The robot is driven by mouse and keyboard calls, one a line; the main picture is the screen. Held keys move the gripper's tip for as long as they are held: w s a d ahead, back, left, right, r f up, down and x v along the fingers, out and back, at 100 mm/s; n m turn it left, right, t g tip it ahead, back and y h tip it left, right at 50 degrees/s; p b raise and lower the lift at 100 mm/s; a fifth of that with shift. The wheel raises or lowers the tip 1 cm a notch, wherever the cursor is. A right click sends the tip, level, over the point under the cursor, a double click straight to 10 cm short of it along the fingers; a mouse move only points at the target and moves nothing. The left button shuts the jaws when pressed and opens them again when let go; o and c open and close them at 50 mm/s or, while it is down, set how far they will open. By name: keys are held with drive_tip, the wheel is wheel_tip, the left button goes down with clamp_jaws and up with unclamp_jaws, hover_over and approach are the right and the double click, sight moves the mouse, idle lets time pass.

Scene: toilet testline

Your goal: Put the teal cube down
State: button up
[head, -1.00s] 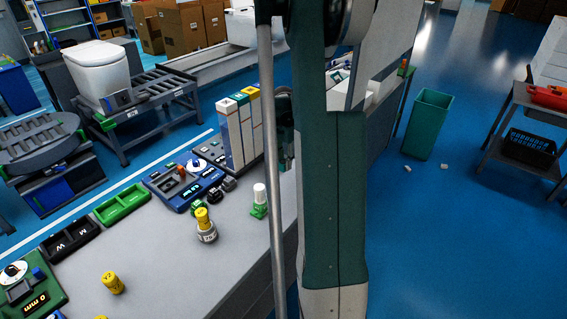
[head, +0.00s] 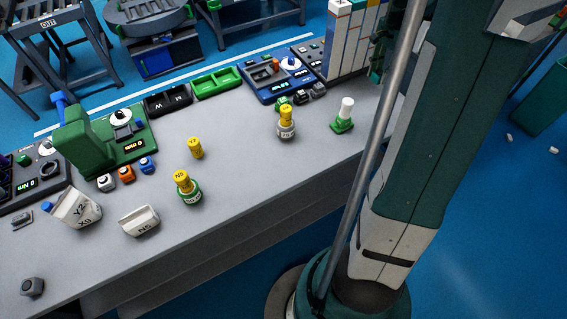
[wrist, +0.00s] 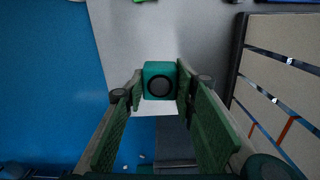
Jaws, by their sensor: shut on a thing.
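The teal cube (wrist: 159,68) shows in the wrist view with a dark round mark on the face toward me. My gripper (wrist: 160,92) is shut on it, with a green finger pad on each side. The light grey bench top (wrist: 205,45) lies beyond the cube; I cannot tell whether the cube touches it. In the head view the cube does not show, and my own arm and pole cover much of the right side.
Tall upright panels (head: 348,40) stand at the bench's back right. A green block with a white top (head: 344,115), a grey-and-yellow piece (head: 286,122) and a green-and-yellow piece (head: 187,188) stand on the bench (head: 250,185). Bare surface lies between them.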

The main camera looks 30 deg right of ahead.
drive_tip(key=a+b, duration=0.2)
drive_tip(key=a, duration=3.4)
drive_tip(key=s+a+n, duration=0.1)
drive_tip(key=s+a, duration=0.6)
drive_tip(key=a, duration=0.3)
drive_tip(key=shift+w+a+f, duration=0.1)
drive_tip(key=shift+w+f, duration=0.05)
drive_tip(key=shift+f, duration=1.15)
drive_tip(key=shift+w+f, duration=0.15)
drive_tip(key=shift+f, duration=1.15)
drive_tip(key=shift+f, duration=0.15)
drive_tip(key=shift+f+b, duration=0.75)
drive_tip(key=shift+f, duration=2.05)
drive_tip(key=shift+f, duration=0.1)
drive_tip(key=shift+f+b, duration=0.55)
drive_tip(key=shift+f, duration=1.4)
